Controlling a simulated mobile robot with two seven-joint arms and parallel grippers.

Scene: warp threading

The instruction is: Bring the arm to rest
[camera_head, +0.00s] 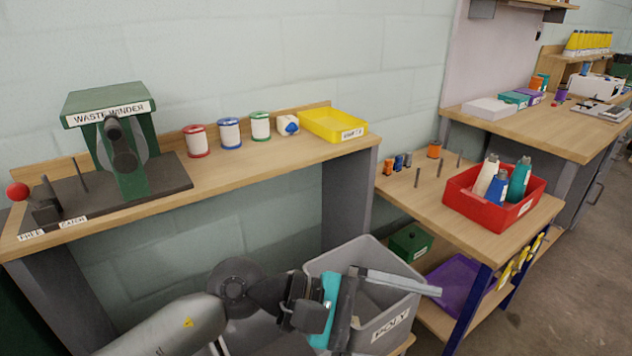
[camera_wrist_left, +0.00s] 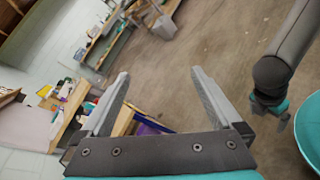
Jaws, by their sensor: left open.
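My left arm comes in from the lower left in the head view. Its left gripper (camera_head: 392,316) is in front of and above the grey bin labelled POLY (camera_head: 378,338), with the fingers apart. In the left wrist view the left gripper (camera_wrist_left: 160,73) is open, with nothing between its fingers. The floor and benches show beyond them.
The wooden bench (camera_head: 255,165) carries the waste winder (camera_head: 135,150), several spools and a yellow tray (camera_head: 333,126). A lower table (camera_head: 425,205) holds a red crate (camera_head: 490,215) with cones and upright pegs. Open floor (camera_head: 575,290) lies to the right.

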